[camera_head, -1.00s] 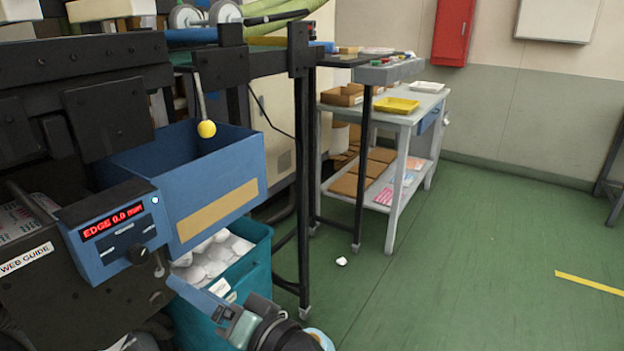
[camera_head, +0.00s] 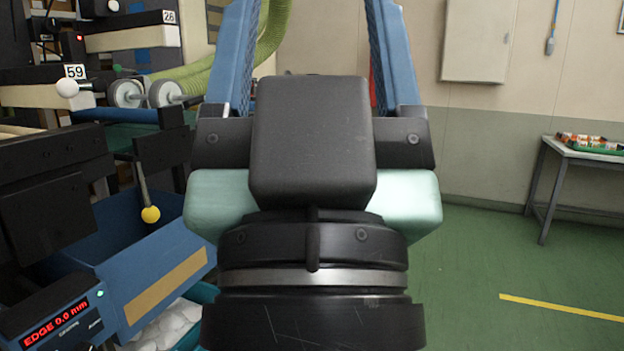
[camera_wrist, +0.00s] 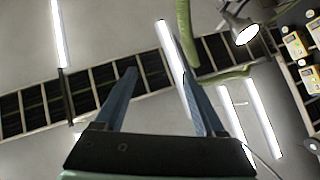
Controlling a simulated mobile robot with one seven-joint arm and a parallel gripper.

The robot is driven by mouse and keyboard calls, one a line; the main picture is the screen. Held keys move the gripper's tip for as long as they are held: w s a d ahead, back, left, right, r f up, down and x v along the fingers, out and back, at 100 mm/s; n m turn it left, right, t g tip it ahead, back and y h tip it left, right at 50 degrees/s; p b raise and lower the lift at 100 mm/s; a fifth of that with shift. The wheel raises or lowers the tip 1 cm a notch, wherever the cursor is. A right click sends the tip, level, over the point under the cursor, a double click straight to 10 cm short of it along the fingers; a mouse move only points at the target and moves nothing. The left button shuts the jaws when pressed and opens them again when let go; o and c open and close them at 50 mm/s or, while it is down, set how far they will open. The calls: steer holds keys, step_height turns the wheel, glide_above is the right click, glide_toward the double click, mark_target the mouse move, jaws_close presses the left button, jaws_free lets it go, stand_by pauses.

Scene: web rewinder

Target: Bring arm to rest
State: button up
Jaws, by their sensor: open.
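My gripper (camera_head: 312,50) stands large and upright in the middle of the head view, close to the camera. Its two blue fingers point up and are spread wide apart, with nothing between them. The fingertips run out of the top of that view. In the wrist view my gripper (camera_wrist: 160,88) also shows open and empty, with the ceiling, its lamps (camera_wrist: 173,68) and a dark cable ladder (camera_wrist: 95,92) behind it. My wrist and gripper body hide the middle of the room in the head view.
At the left is the web rewinder with a blue bin (camera_head: 155,275), a yellow-ball lever (camera_head: 150,214) and a red edge display (camera_head: 56,322). A table (camera_head: 592,155) with small items stands at the right wall. Green floor (camera_head: 470,255) is open at the right.

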step_height(320, 180, up, 16)
steer(key=p, duration=1.3)
steer(key=shift+f, duration=0.2)
